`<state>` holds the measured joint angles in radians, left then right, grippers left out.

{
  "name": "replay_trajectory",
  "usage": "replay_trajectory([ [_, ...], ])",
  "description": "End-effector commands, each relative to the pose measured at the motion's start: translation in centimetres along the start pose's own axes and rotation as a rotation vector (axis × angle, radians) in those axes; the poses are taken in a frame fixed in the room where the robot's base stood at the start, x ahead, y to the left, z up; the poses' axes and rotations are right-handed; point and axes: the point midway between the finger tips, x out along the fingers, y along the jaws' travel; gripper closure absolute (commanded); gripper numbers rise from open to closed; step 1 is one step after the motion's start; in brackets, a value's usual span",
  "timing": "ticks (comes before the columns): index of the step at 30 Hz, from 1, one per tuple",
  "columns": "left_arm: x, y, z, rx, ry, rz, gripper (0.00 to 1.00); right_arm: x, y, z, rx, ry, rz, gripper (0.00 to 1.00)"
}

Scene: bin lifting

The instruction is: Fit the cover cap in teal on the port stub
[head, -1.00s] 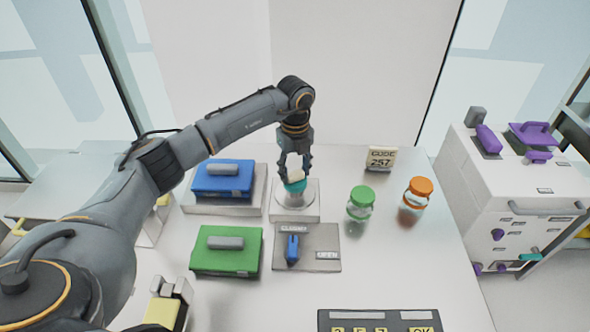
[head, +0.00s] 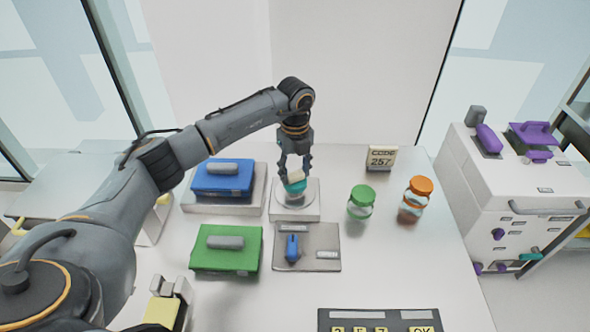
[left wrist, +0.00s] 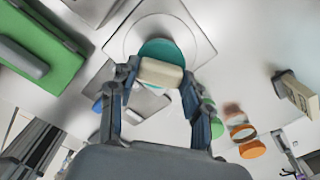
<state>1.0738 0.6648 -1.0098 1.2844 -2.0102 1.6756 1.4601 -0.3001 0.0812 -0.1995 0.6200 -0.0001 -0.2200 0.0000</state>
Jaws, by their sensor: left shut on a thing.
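The teal cover cap (head: 296,188) has a cream block grip (left wrist: 161,73) on top. My left gripper (head: 295,172) points down and is shut on this grip, one finger on each side. The cap is over the round plate of the pale square base (head: 294,213) and looks slightly tilted. The teal disc (left wrist: 160,48) shows beyond the grip in the left wrist view. The port stub is hidden by the cap, so I cannot tell whether the cap touches it. My right gripper is not in view.
A blue case (head: 222,179) lies left of the base and a green case (head: 227,250) nearer. A panel with a blue lever (head: 292,248) is in front. Green-lidded (head: 361,200) and orange-lidded (head: 417,198) jars and a code sign (head: 381,159) stand right. A keypad (head: 380,320) is nearest.

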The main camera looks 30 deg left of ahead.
Motion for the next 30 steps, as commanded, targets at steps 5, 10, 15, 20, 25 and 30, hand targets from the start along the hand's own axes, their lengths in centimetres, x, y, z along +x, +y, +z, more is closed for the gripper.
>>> replay_trajectory([
  [5,-0.01,0.0,0.0,0.0,0.0,0.0,0.83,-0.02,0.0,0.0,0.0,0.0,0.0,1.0],
  [10,0.0,0.0,0.0,0.0,0.0,0.0,0.83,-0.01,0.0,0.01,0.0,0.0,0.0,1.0],
  [15,0.18,0.01,0.0,0.0,0.0,0.0,0.83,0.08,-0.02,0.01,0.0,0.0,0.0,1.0],
  [20,0.34,0.01,0.01,0.0,0.0,0.0,0.83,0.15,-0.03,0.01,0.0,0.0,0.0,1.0],
  [25,0.34,0.01,0.01,0.0,0.0,0.0,0.83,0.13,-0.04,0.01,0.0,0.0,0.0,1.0],
  [30,0.33,0.01,0.01,0.0,0.0,0.0,0.3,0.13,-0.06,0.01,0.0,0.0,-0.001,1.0],
])
